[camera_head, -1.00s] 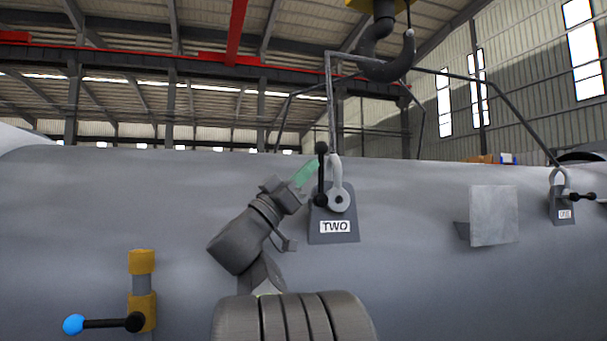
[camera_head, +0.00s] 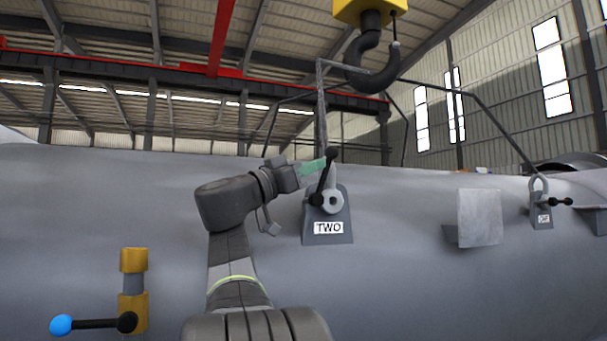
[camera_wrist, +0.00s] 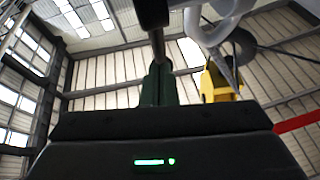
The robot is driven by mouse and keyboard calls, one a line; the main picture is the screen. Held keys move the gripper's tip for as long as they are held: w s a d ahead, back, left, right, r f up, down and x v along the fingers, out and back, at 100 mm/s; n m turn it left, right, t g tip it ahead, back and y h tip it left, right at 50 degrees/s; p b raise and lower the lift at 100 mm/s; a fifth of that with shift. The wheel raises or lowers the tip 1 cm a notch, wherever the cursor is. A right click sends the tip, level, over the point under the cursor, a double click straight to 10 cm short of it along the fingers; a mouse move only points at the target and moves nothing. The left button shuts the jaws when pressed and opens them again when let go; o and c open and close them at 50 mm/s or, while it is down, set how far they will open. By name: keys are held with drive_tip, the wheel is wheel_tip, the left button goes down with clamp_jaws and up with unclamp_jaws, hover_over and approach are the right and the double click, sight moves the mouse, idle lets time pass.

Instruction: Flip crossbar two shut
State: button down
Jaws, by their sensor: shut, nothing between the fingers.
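The bracket labelled TWO (camera_head: 328,228) stands on the grey shell, with a shackle ring (camera_head: 333,201) on its front. Its black crossbar (camera_head: 325,178) has a ball at each end and leans a little to the right at the top. My gripper (camera_head: 322,164) is shut and empty, its green fingertips at the left of the crossbar's upper part, touching or very close. In the wrist view the shut dark-green fingers (camera_wrist: 158,85) point at the dark bar (camera_wrist: 156,30), which rises just beyond the tips. The exact contact is hidden.
A crane hook (camera_head: 375,70) hangs above, with sling rods running down to the brackets. Another labelled bracket (camera_head: 541,216) with its own black bar is at the right, beyond a grey plate (camera_head: 479,217). A yellow valve post (camera_head: 133,262) with a blue-knobbed lever is lower left.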

drive_tip(key=d+y, duration=0.1)
drive_tip(key=w+d+g+y, duration=0.1)
drive_tip(key=d, duration=0.1)
drive_tip(key=d+f+b, duration=0.1)
drive_tip(key=shift+w+d+m+g+y, duration=0.25)
drive_tip(key=shift+d+m+g+y, duration=0.05)
drive_tip(key=shift+g+y, duration=0.1)
drive_tip(key=shift+w+d+f+g+y, duration=0.2)
drive_tip(key=shift+d+f+y, duration=0.1)
drive_tip(key=shift+d+f, duration=0.25)
drive_tip(key=shift+w+d+f+g+y, duration=0.15)
drive_tip(key=shift+d+f+y, duration=0.15)
drive_tip(key=shift+d+f, duration=0.3)
drive_tip(key=shift+f, duration=0.1)
idle(0.7)
idle(0.3)
drive_tip(key=b+v, duration=0.2)
drive_tip(key=v, duration=1.2)
